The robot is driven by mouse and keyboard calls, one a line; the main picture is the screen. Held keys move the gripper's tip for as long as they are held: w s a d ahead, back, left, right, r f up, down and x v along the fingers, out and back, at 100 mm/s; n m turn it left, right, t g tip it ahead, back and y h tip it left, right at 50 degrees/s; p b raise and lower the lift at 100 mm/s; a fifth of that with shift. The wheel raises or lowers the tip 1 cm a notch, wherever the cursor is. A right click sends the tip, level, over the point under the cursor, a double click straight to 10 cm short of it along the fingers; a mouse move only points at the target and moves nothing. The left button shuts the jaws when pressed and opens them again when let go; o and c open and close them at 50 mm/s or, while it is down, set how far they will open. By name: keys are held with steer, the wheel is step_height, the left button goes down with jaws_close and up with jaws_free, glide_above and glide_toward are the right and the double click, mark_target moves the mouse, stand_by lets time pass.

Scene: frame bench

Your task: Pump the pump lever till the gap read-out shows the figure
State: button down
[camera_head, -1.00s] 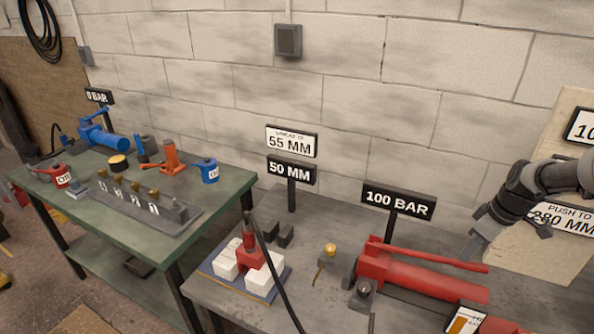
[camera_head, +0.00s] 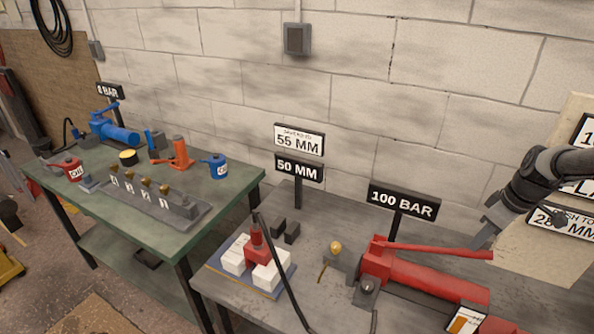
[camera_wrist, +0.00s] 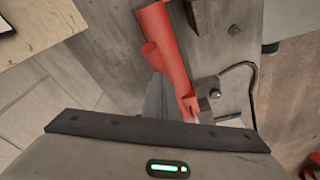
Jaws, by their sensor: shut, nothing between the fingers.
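The red pump lever (camera_head: 440,250) slants over the red pump body (camera_head: 425,285) on the grey bench, its free end raised. My gripper (camera_head: 483,240) is shut, with its tip at the lever's free end; I cannot tell whether it touches. In the wrist view, red pump parts (camera_wrist: 160,30) show ahead of my gripper (camera_wrist: 158,98). The gap read-out (camera_head: 299,169) shows 50 MM. The white sign (camera_head: 299,140) above it shows 55 MM. A small red spreader (camera_head: 257,247) stands between white blocks (camera_head: 234,256) on a blue-edged plate, with a black hose beside it.
A black sign (camera_head: 403,202) behind the pump reads 100 BAR. A brass knob (camera_head: 336,247) is left of the pump. A pale board (camera_head: 545,245) with signs stands at right. The green bench (camera_head: 215,205) at left holds a blue pump (camera_head: 115,131), an orange jack and cans.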

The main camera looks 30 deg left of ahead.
steer(key=shift+f, duration=0.1)
stand_by(1.9)
stand_by(0.8)
steer(key=b+x, duration=0.1)
steer(key=x, duration=0.1)
steer(key=d+b+x, duration=0.1)
steer(key=b+x, duration=0.1)
steer(key=x, duration=0.1)
steer(key=b+x, duration=0.2)
steer(key=shift+s+f, duration=0.4)
steer(key=shift+f, duration=0.15)
steer(key=p+v, duration=0.1)
steer(key=v, duration=0.1)
steer(key=p+v, duration=0.2)
steer(key=v, duration=0.1)
steer(key=a+p+v, duration=0.1)
steer(key=p+v, duration=0.1)
steer(key=v, duration=0.1)
steer(key=shift+w+a+r, duration=0.1)
steer(key=shift+w+r, duration=0.1)
steer(key=shift+w, duration=0.25)
steer(key=shift+f, duration=0.1)
